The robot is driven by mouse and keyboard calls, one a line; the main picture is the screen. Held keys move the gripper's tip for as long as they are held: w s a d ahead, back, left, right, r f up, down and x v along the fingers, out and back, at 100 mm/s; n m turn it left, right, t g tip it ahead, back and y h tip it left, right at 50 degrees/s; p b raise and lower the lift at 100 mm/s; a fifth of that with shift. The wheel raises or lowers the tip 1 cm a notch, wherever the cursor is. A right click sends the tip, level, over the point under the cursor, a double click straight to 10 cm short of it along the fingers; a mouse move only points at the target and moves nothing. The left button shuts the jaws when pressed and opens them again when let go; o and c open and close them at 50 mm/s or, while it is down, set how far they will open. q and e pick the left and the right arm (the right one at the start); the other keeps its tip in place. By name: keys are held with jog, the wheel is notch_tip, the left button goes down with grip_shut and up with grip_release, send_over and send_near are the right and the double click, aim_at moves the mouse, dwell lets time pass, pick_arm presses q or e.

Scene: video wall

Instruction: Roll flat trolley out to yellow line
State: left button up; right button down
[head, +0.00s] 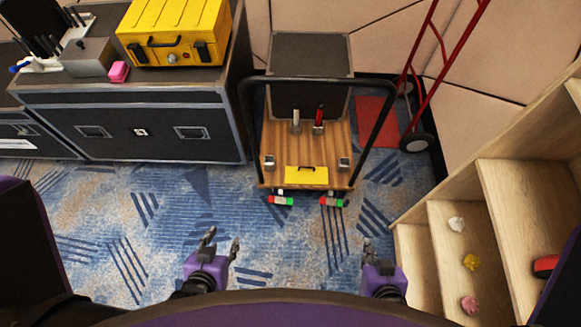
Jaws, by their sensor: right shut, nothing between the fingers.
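The flat trolley (335,150) stands in the upper middle, with a wooden deck and a black tubular push handle (246,130) arching across it. A dark grey case (310,57) stands at its far end. Red and green pieces (281,201) (332,202) show at its near edge, by the wheels. No yellow line is visible on the floor. My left gripper (222,240) is open and empty, low over the carpet on the near left of the trolley. My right gripper (367,246) is shut and empty on the near right. Neither touches the trolley.
A yellow toolbox (175,33) sits on a black flight case (160,140) at left. A red hand truck (418,140) stands behind right. Wooden steps (433,240) holding small items border the right. Patterned blue carpet (160,215) is clear in front of the trolley.

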aim_at(322, 83)
jog(key=c, duration=2.5)
grip_release()
jog(key=shift+c, duration=0.2)
